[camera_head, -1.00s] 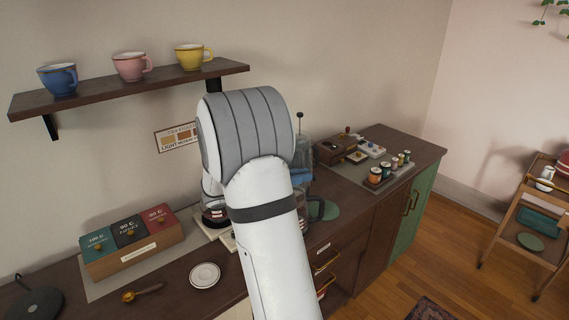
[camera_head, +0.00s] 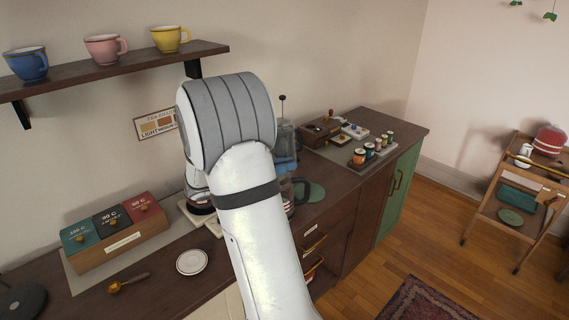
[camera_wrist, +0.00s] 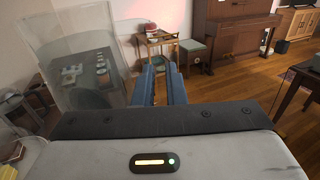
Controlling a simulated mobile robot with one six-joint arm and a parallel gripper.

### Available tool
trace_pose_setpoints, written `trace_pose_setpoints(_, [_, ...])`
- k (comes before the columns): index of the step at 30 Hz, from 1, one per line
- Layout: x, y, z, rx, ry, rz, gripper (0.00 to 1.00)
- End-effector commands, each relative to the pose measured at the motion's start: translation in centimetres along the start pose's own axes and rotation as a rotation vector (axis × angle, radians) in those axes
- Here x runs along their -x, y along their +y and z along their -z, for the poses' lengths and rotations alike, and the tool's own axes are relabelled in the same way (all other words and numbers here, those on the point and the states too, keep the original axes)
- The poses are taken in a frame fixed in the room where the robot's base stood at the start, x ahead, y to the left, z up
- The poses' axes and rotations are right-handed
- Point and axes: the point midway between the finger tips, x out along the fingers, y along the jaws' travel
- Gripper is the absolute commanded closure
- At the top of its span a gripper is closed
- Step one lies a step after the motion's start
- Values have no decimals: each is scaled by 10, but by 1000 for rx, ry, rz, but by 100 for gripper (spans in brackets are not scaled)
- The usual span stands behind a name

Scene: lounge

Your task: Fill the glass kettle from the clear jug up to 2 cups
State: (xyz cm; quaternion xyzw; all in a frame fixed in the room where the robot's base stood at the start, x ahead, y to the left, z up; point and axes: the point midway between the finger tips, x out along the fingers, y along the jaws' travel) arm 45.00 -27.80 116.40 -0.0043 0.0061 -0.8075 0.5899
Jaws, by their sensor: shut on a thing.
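The clear jug (camera_wrist: 72,78) fills the left of the wrist view, close by and see-through. My gripper (camera_wrist: 162,85) is shut on it, its blue fingers beside the jug's wall; the exact hold is hard to see. In the head view the blue fingers of my gripper (camera_head: 285,161) show just past my arm, above the counter. The glass kettle seems to stand under them; its dark handle (camera_head: 301,189) shows, while my arm hides most of its body. I cannot read any water level or cup mark in either vessel.
A shelf with mugs (camera_head: 105,48) hangs above. A cart (camera_head: 513,193) stands right.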

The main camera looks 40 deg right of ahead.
Motion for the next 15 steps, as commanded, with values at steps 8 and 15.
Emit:
trace_pose_setpoints(8, [0,0,9,5,0,-1,100])
trace_pose_setpoints(15, [1,0,16,11,2,-1,100])
